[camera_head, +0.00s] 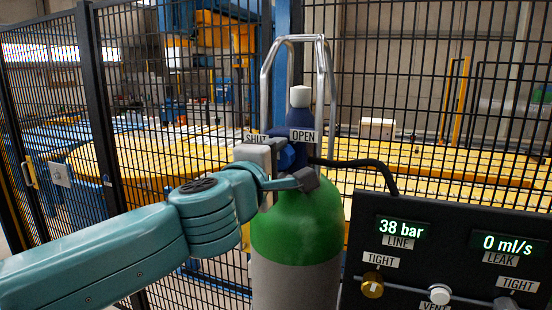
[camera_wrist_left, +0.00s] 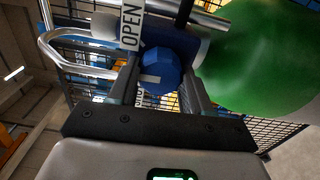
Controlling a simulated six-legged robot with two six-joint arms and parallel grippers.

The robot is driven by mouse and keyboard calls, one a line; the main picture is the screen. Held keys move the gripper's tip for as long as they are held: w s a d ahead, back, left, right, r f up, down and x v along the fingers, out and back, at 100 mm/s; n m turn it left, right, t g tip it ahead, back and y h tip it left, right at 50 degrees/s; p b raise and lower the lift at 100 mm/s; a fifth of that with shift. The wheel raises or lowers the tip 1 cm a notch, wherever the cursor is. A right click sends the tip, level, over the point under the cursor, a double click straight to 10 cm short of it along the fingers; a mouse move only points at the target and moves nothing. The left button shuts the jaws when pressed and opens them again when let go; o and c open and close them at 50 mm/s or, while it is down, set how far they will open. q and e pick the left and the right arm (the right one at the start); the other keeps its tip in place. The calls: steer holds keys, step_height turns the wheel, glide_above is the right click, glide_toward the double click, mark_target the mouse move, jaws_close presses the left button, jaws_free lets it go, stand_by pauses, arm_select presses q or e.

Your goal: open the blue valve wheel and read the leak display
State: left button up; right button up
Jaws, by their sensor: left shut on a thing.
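The blue valve wheel (camera_head: 291,156) is at the neck of a green-topped gas cylinder (camera_head: 297,225), below the SHUT label (camera_head: 256,138) and the OPEN label (camera_head: 303,136). My left gripper (camera_head: 284,168) is shut on the wheel. In the left wrist view the blue wheel (camera_wrist_left: 160,72), with a pale mark on its face, sits between the two fingers (camera_wrist_left: 160,88). The leak display (camera_head: 508,245) on the dark panel reads 0 ml/s. The line display (camera_head: 401,228) reads 38 bar. My right gripper is not in view.
A black hose (camera_head: 370,164) runs from the valve to the dark panel (camera_head: 455,220). The panel carries a brass knob (camera_head: 372,285), a white VENT knob (camera_head: 439,294) and TIGHT labels. A metal tube frame (camera_head: 332,75) stands around the cylinder top. Black mesh fencing (camera_head: 430,60) stands behind.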

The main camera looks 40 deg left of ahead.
arm_select(q)
steer(key=shift+m, duration=4.3)
steer(key=o, duration=1.1)
steer(key=shift+c, duration=0.2)
